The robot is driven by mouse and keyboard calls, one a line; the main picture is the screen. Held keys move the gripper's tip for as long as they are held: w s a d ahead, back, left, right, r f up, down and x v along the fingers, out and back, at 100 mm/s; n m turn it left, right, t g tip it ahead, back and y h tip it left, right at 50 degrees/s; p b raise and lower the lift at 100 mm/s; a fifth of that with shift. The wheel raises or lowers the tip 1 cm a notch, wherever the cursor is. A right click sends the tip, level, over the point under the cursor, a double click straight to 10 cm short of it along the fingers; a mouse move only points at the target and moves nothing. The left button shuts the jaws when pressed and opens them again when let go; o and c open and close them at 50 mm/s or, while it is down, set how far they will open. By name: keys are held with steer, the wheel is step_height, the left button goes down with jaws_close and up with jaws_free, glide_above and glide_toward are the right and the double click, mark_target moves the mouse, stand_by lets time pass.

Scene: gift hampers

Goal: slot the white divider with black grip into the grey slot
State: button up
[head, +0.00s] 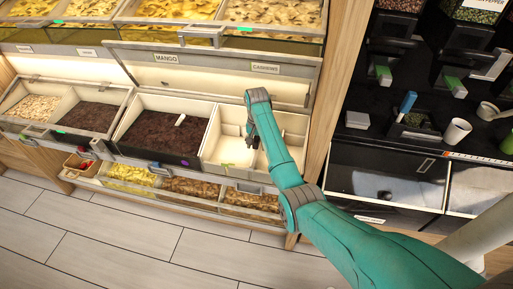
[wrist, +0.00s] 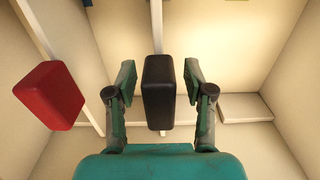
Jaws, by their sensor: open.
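In the wrist view the black grip (wrist: 158,92) stands between my gripper's two fingers (wrist: 158,85), with a gap visible on each side. My gripper is open and not closed on it. The white divider (wrist: 157,24) shows as a thin pale strip running up behind the black grip; most of it is hidden under the grip. In the head view my gripper (head: 254,138) reaches down into the pale bin (head: 228,151) at the right end of the row, and the grip is not clear there. I cannot make out a grey slot for certain.
A red grip (wrist: 50,95) stands left of my gripper, beside another pale strip. A pale ledge (wrist: 246,107) lies to the right. In the head view, the bin of dark food (head: 160,132) adjoins on the left, and a raised lid (head: 208,72) stands behind.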

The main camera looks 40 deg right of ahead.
step_height(320, 180, up, 10)
steer(key=shift+f, duration=0.15)
stand_by(0.6)
steer(key=shift+s, duration=0.1)
